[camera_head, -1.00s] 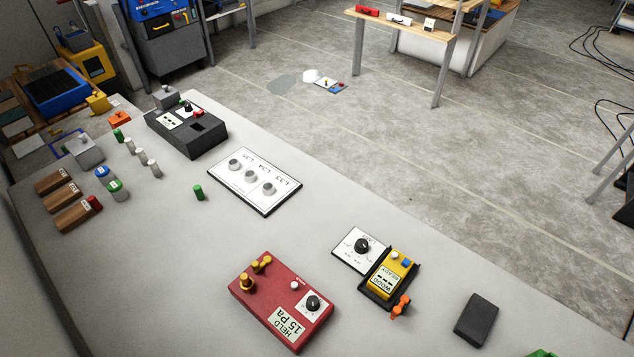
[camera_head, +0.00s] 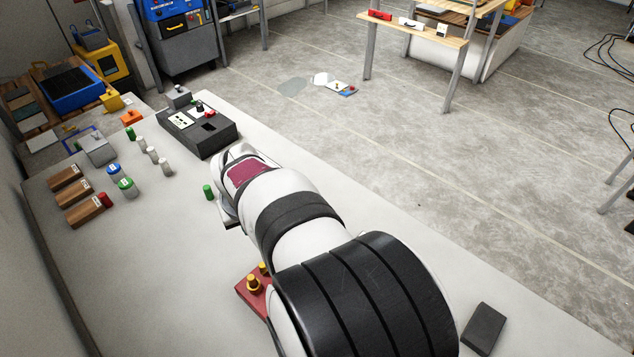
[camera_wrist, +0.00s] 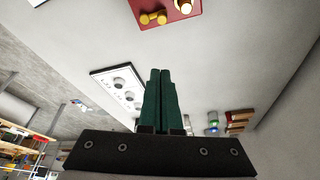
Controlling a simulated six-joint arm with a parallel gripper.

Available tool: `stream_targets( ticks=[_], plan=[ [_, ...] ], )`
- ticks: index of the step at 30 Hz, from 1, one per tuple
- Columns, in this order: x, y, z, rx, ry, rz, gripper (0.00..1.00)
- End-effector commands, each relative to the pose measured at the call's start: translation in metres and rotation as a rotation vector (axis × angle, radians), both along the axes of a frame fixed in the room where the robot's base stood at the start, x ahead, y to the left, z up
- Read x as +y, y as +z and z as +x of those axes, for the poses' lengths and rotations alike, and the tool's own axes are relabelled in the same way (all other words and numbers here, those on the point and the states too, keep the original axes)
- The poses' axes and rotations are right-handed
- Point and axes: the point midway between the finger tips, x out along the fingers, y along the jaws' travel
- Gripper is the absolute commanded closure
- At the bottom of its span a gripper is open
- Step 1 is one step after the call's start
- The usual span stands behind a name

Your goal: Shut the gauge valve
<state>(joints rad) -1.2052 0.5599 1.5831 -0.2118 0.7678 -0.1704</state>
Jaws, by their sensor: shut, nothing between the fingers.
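The red gauge box (camera_head: 262,300) lies mostly behind my arm in the head view; only its left end shows, with brass-yellow valve fittings (camera_head: 253,284). Its display and dial are hidden there. In the wrist view the red box (camera_wrist: 168,9) is cut off at the top edge, with the yellow fittings (camera_wrist: 154,18) in sight. I cannot tell which way the valve handle is set. My gripper (camera_wrist: 160,72) has two green fingers pressed together, empty. It is above the table and apart from the box. The head view hides the fingers.
A white panel with several round knobs (camera_wrist: 117,88) lies beside the fingers in the wrist view. A dark grey control box (camera_head: 198,135), small bottles (camera_head: 126,188) and wooden blocks (camera_head: 84,211) stand at the left. A black block (camera_head: 484,327) lies at the right.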

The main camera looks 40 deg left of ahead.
Motion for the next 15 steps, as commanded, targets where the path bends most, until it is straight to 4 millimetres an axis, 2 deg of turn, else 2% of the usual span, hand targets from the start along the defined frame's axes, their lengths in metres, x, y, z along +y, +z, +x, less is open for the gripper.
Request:
stream_targets(
  ticks=[8, 11, 15],
  plan=[
    [0.000, -0.002, 0.001, 0.001, -0.003, -0.002, 1.00],
    [0.003, -0.013, 0.003, 0.001, -0.004, -0.002, 1.00],
    [0.011, -0.041, 0.006, 0.002, -0.004, -0.004, 1.00]
  ],
)
